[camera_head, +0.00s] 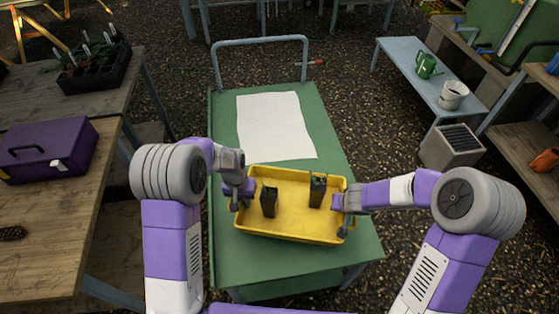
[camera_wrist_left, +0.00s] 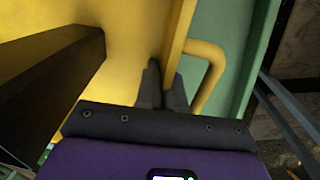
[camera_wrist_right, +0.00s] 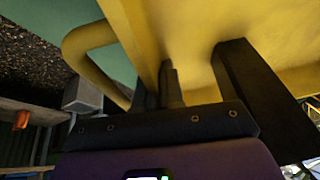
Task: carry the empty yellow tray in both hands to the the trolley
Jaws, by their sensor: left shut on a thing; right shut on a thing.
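The yellow tray (camera_head: 290,227) is over the near part of the green-topped trolley (camera_head: 335,150); I cannot tell whether it rests on the top. It is not empty: two dark pots (camera_head: 269,203) (camera_head: 318,191) stand in it, the right one with a little green. My left gripper (camera_head: 240,193) is shut on the tray's left side, at the wall beside the yellow handle (camera_wrist_left: 212,75). My right gripper (camera_head: 343,202) is shut on the right side, beside the other handle (camera_wrist_right: 90,42). A pot is near the fingers in both the left wrist view (camera_wrist_left: 50,80) and right wrist view (camera_wrist_right: 260,90).
A white sheet (camera_head: 275,125) lies on the trolley beyond the tray. A wooden table (camera_head: 80,215) at left holds a purple toolbox (camera_head: 50,150) and a seedling tray (camera_head: 95,65). At right are a blue bench (camera_head: 405,60) and a grey box (camera_head: 452,148).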

